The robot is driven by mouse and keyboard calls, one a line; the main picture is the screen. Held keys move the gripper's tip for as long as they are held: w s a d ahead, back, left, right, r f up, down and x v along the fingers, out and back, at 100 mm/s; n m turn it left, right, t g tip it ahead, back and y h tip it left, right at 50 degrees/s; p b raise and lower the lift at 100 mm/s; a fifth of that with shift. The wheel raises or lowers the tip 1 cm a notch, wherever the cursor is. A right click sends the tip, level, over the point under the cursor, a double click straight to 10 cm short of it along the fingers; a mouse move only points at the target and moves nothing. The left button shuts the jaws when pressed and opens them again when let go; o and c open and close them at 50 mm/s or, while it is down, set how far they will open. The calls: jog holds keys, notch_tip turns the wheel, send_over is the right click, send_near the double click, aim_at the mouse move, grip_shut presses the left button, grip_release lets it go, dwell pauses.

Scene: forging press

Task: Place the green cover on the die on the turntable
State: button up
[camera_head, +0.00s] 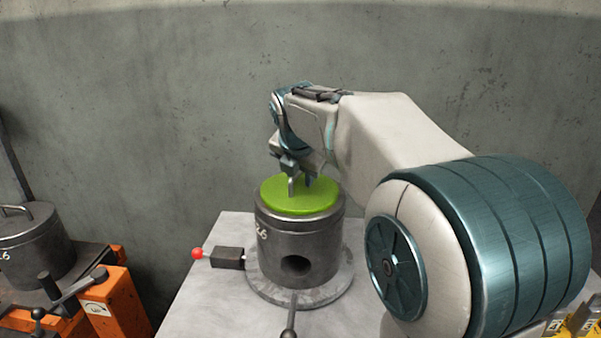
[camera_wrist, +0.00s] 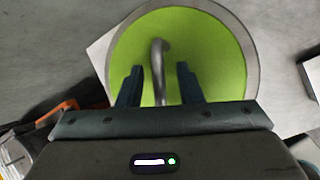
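The green cover (camera_head: 318,200) lies flat on top of the dark steel die (camera_head: 277,235), and the die stands upright on the round turntable (camera_head: 262,288). In the wrist view the green cover (camera_wrist: 212,47) shows as a disc with a grey rim around it, and its bent grey handle (camera_wrist: 158,62) stands out from it. My gripper (camera_head: 300,184) is just above the cover. In the wrist view my gripper (camera_wrist: 159,84) has its two fingers apart, one on each side of the handle, with gaps showing. The handle's lower end is hidden by the gripper body.
A grey table (camera_head: 205,290) bears the turntable. A lever with a red knob (camera_head: 197,253) sticks out left of the die, and another lever (camera_head: 290,320) points to the front. At left, a lidded steel die (camera_head: 32,250) sits by an orange fixture (camera_head: 118,305). A concrete wall stands behind.

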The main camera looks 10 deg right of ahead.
jog(key=shift+r, duration=0.1)
jog(key=shift+r, duration=0.25)
jog(key=v, duration=1.2)
jog(key=s+d+f+m+g+y, duration=0.1)
jog(key=s+f+m, duration=0.9)
jog(key=f+m, duration=0.2)
jog(key=s+d+f+m+g, duration=0.1)
jog(key=s+f+m+g, duration=0.1)
jog(key=s+f+m, duration=0.9)
notch_tip(320, 180, down, 2)
jog(key=m+p, duration=0.1)
jog(key=m, duration=0.3)
jog(key=shift+f+y, duration=0.2)
jog(key=shift+y, duration=0.2)
jog(key=shift+s, duration=0.1)
jog(key=shift+r+p, duration=0.65)
jog(key=shift+r, duration=0.1)
